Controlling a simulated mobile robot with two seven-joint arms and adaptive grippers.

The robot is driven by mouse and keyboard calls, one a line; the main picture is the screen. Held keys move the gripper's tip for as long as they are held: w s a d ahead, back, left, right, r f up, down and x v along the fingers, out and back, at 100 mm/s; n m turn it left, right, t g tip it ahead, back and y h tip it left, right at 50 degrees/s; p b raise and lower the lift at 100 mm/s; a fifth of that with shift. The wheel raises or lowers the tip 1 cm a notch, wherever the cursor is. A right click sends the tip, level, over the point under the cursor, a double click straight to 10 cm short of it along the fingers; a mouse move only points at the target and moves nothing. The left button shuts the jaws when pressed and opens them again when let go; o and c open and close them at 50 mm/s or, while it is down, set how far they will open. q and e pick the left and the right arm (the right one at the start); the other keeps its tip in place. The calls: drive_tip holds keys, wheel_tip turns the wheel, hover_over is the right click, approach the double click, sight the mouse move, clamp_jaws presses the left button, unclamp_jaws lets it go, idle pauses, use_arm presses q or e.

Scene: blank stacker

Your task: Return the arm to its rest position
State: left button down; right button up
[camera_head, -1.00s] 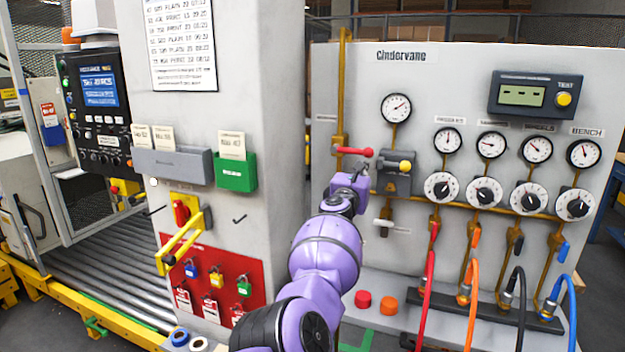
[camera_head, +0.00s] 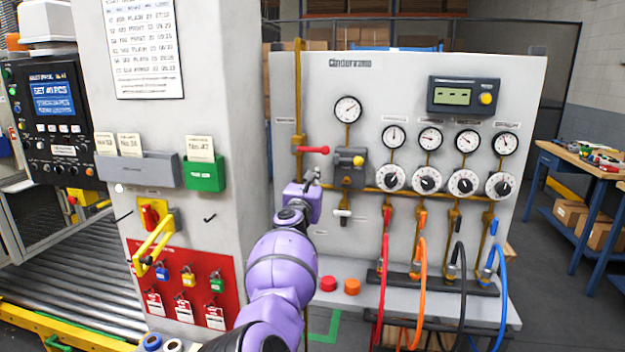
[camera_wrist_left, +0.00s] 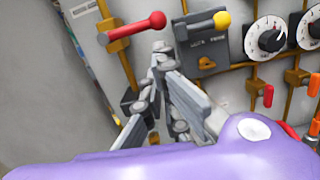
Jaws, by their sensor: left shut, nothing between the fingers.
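My left arm (camera_head: 282,262), purple with dark joints, reaches up from the bottom centre in the head view. Its left gripper (camera_head: 312,177) is shut and empty. It stands in front of the gauge panel, just below the red-handled lever (camera_head: 313,150). In the wrist view the left gripper's (camera_wrist_left: 161,50) grey fingers meet at the tips, with nothing between them. The red knob (camera_wrist_left: 155,20) and the small box with a yellow knob (camera_wrist_left: 204,45) show beyond the fingertips. I cannot tell whether the fingers touch the panel. My right gripper is not in view.
A grey column (camera_head: 240,90) with card holders and a red lock board (camera_head: 190,275) stands left of the arm. Coloured hoses (camera_head: 420,290) hang at the panel's right. Red and orange buttons (camera_head: 340,286) sit on the ledge. A workbench (camera_head: 580,165) stands far right.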

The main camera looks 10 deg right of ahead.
use_arm(q)
drive_tip(key=shift+s+a, duration=0.1)
drive_tip(key=shift+s, duration=0.25)
drive_tip(key=shift+w+f, duration=0.15)
